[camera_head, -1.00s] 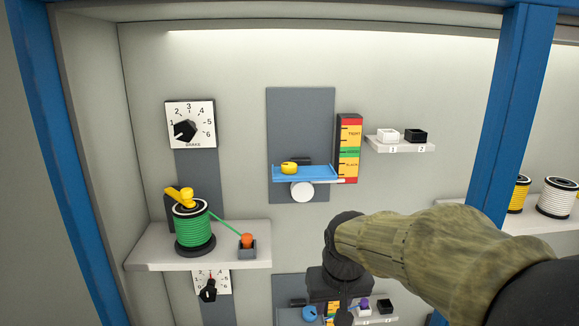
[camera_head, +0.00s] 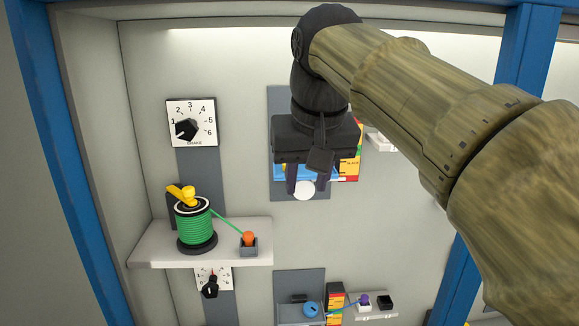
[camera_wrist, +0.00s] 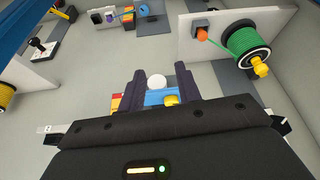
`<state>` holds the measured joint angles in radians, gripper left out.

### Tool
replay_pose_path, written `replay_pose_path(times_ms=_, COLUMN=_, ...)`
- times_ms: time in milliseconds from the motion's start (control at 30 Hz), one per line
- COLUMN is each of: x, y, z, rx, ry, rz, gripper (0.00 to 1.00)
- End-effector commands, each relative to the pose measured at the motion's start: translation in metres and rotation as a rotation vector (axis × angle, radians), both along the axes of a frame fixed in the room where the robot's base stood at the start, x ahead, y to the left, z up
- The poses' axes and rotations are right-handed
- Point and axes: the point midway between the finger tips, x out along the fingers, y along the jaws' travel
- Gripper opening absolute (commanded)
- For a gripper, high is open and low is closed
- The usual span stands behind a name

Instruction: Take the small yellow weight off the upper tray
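The blue upper tray (camera_head: 279,172) hangs on the grey back panel and is mostly hidden behind my gripper (camera_head: 307,184) in the head view. The small yellow weight is hidden there. In the wrist view the yellow weight (camera_wrist: 171,100) sits on the blue tray (camera_wrist: 154,98), in the gap between my fingers (camera_wrist: 161,84) and close to the right one. A white disc (camera_wrist: 156,81) shows beyond the tray. My fingers are apart with nothing gripped, pointing down in front of the tray. I cannot tell how far they are from the weight.
A green cable spool (camera_head: 194,225) and an orange piece in a grey holder (camera_head: 249,243) stand on the left shelf. A brake dial (camera_head: 191,122) is above. A red-yellow scale (camera_head: 351,163) is close right of my gripper.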

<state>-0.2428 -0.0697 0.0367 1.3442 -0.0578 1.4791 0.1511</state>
Motion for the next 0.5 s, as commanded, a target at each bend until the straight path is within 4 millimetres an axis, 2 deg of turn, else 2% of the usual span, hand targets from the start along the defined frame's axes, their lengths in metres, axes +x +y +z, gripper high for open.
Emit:
replay_pose_path(times_ms=167, x=0.017, y=0.002, z=0.002, rx=0.000, ry=0.001, rz=0.000, gripper=0.34)
replay_pose_path(times_ms=400, x=0.057, y=0.007, z=0.002, rx=0.000, ry=0.002, rz=-0.001, gripper=0.34)
replay_pose_path(times_ms=500, x=0.067, y=0.008, z=0.001, rx=0.000, ry=0.001, rz=-0.001, gripper=0.34)
